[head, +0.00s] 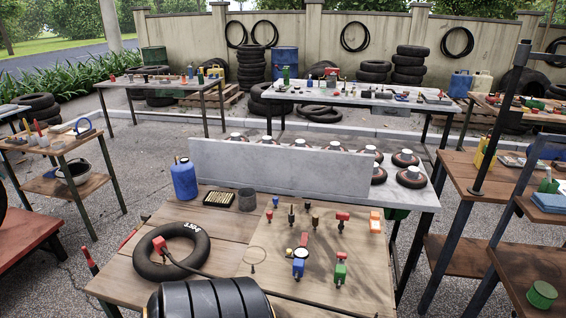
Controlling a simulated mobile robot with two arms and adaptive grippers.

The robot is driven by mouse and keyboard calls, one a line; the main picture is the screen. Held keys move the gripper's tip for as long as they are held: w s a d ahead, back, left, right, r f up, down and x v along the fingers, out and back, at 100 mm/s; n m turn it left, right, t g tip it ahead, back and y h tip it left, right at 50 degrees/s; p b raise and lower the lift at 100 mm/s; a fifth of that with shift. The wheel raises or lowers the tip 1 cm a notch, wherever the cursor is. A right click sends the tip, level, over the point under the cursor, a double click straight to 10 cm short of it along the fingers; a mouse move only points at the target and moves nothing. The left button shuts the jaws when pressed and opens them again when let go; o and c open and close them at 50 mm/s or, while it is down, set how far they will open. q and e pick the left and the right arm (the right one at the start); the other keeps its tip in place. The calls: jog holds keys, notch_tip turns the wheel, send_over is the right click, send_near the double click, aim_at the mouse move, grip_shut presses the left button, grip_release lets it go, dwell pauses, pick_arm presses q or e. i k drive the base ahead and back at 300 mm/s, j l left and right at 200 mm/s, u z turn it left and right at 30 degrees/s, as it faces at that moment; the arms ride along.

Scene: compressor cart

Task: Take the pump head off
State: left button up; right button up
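A black inner tube (202,256) with white lettering lies on the wooden table (225,215) in the front left of the head view. A red pump head (159,243) sits at the inner edge of the tube's ring, and a dark hose (210,276) runs from it to the right across the table. The pump head appears to be on the tube's valve, but the valve itself is hidden. Neither of my grippers is in view.
A board with several coloured fittings (340,268) lies right of the tube. A blue bottle (184,180) and a grey upright panel (280,170) stand behind. Bare wood lies between tube and bottle.

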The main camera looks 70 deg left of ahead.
aim_at(159, 243)
jog(key=u, duration=3.05)
